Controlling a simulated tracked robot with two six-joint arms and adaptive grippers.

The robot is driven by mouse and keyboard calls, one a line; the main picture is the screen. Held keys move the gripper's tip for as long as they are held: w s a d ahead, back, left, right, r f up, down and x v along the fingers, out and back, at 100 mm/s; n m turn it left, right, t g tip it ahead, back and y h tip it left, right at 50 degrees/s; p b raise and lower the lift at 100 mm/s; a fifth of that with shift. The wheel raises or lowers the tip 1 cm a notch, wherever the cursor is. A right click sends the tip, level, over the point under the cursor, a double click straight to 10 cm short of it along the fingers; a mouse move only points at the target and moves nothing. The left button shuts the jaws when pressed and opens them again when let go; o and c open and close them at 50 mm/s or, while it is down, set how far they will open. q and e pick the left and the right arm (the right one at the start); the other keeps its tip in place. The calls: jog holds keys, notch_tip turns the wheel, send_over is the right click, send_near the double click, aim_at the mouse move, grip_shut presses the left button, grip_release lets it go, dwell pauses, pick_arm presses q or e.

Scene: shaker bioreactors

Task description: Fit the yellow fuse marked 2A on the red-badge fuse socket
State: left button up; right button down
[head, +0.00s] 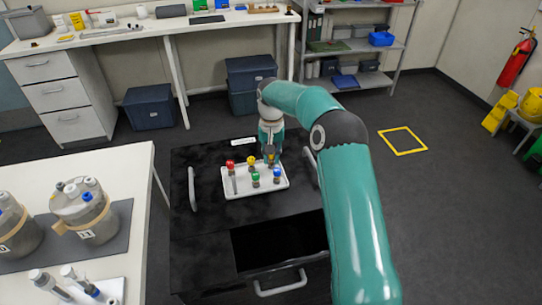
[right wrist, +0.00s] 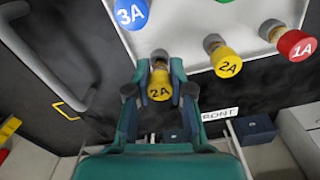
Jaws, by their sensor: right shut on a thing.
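My right gripper (right wrist: 160,90) is shut on a yellow fuse (right wrist: 160,84) marked 2A, with the grey body of the fuse towards the tray. In the head view the right gripper (head: 270,158) is at the far right part of the white tray (head: 240,190). I cannot tell whether the held fuse touches the tray. A second yellow fuse (right wrist: 223,60) marked 2A stands in the tray, and it also shows in the head view (head: 251,160). I cannot make out a red-badge socket. My left gripper is out of view.
A white bench (head: 120,170) with lidded vessels (head: 85,212) stands at the left.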

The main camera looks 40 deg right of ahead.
jog(key=shift+r, duration=0.25)
jog(key=shift+r+p, duration=0.5)
jog(key=shift+p, duration=0.1)
jog(key=shift+r, duration=0.1)
jog(key=shift+r+p, duration=1.25)
jog(key=shift+r, duration=0.15)
